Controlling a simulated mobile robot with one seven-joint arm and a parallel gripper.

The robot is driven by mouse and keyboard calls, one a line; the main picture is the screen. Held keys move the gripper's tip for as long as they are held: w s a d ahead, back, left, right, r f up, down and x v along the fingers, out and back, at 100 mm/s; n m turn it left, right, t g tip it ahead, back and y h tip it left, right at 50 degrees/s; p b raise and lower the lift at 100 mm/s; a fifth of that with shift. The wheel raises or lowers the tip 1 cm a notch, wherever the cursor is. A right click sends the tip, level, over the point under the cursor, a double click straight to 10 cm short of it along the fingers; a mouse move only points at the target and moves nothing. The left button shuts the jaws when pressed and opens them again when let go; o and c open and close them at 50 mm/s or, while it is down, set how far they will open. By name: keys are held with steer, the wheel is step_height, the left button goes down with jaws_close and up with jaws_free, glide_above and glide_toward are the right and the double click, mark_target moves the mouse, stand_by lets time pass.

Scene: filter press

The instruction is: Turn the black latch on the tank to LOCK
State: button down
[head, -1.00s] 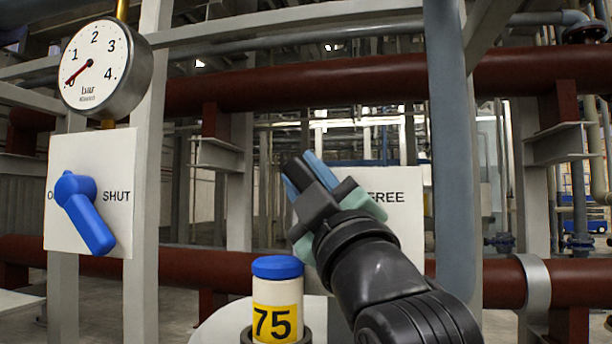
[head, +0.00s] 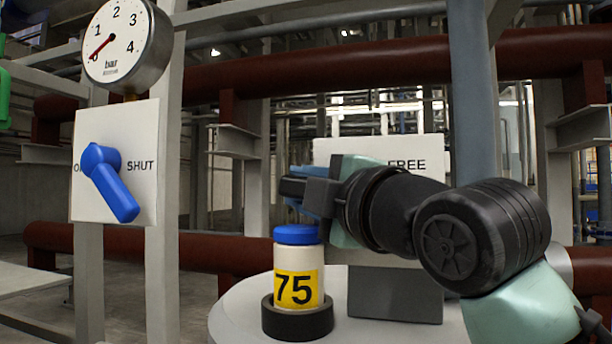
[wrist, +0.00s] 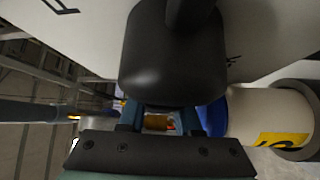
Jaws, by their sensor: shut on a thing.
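The black latch (wrist: 175,65) fills the upper middle of the wrist view, in front of a white plate. In the head view it is mostly hidden by my gripper (head: 297,190). My gripper is shut on the latch, with blue fingers pointing left. The white plate (head: 335,150) stands above the tank (head: 235,312) and reads FREE at its right. LOCK is not readable in either view. In the wrist view, a few letter strokes show at the plate's edges.
A white bottle (head: 298,262) with a blue cap and a yellow 75 label stands in a dark ring just below my gripper. At left are a blue lever (head: 110,182) on an OPEN/SHUT plate and a pressure gauge (head: 118,42). A blue-grey post (head: 470,90) rises behind my arm.

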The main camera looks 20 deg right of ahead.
steer(key=shift+f, duration=0.25)
steer(key=shift+g, duration=0.3)
steer(key=c, duration=0.6)
jaws_free()
steer(key=shift+f, duration=0.1)
